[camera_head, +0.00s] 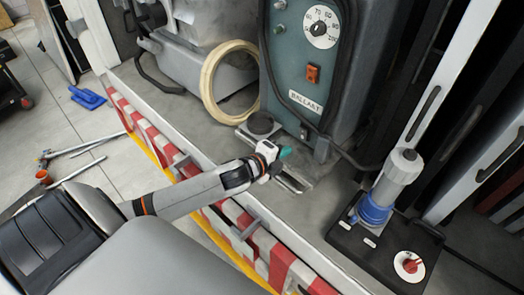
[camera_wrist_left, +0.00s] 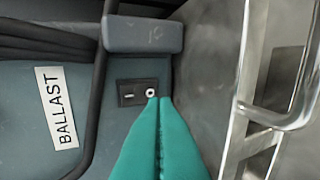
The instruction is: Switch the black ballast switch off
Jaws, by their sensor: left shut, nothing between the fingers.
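The black ballast switch (camera_wrist_left: 129,93) is a small rocker marked with a dash and a circle, set in the grey-green ballast box beside the white BALLAST label (camera_wrist_left: 57,107). In the head view the switch (camera_head: 303,132) is small, low on the box (camera_head: 290,60) below the label. My left gripper (camera_wrist_left: 160,102) is shut and empty, its teal fingertips at the circle end of the switch. I cannot tell whether they touch it. In the head view the left gripper (camera_head: 285,154) is just in front of the box's lower part. My right gripper is not in view.
An orange switch (camera_head: 313,74) and a dial (camera_head: 320,27) sit higher on the box. A cream ring (camera_head: 212,85) leans to the left. A black panel (camera_head: 352,238) with a blue connector and red knob lies right. A metal frame (camera_wrist_left: 240,110) stands close beside the fingers.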

